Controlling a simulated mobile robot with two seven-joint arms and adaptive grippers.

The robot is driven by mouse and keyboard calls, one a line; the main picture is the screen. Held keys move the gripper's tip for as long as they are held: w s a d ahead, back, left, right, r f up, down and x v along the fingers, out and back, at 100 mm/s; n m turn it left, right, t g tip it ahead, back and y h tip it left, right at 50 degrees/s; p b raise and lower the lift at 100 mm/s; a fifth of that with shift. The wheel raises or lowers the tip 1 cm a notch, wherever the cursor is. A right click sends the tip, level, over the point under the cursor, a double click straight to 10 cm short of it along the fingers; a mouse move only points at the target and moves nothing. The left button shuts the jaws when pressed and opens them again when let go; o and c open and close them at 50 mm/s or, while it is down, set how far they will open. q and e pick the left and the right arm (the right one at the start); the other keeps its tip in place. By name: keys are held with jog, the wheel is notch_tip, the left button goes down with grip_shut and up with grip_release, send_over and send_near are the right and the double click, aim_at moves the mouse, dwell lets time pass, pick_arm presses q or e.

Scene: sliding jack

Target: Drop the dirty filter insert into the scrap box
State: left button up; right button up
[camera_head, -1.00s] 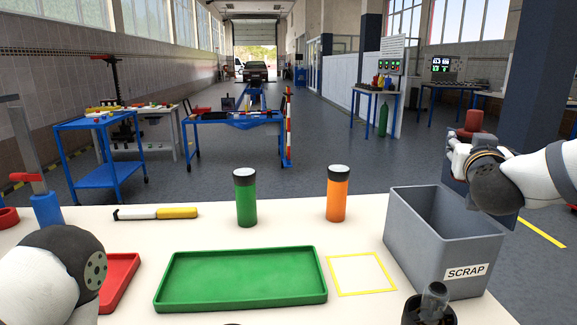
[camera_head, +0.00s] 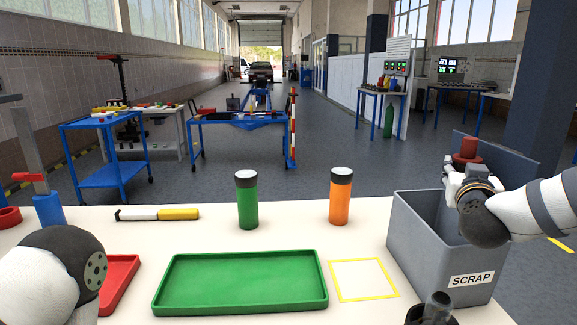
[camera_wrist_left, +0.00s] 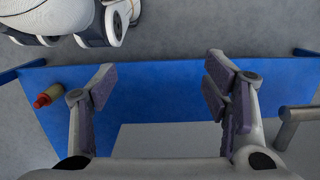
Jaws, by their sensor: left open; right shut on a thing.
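My right gripper (camera_head: 466,170) is shut on a dull red round piece (camera_head: 467,150), which fits the dirty filter insert. It holds the piece upright, over the back right part of the scrap box in the picture. The scrap box (camera_head: 420,235) is grey, open at the top and labelled SCRAP, at the right of the white table. The inside floor of the box is mostly hidden. My left gripper (camera_wrist_left: 158,88) is open and empty in the left wrist view, over a blue surface (camera_wrist_left: 180,85). Its fingers are out of the head view.
A green tray (camera_head: 240,283) lies at the front centre, with a red tray (camera_head: 120,280) left of it. A green canister (camera_head: 247,203) and an orange canister (camera_head: 340,200) stand behind. A yellow outlined square (camera_head: 362,280) is empty. A dark panel (camera_head: 510,168) stands behind the box.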

jog(key=o, duration=1.3)
jog(key=v, duration=1.2)
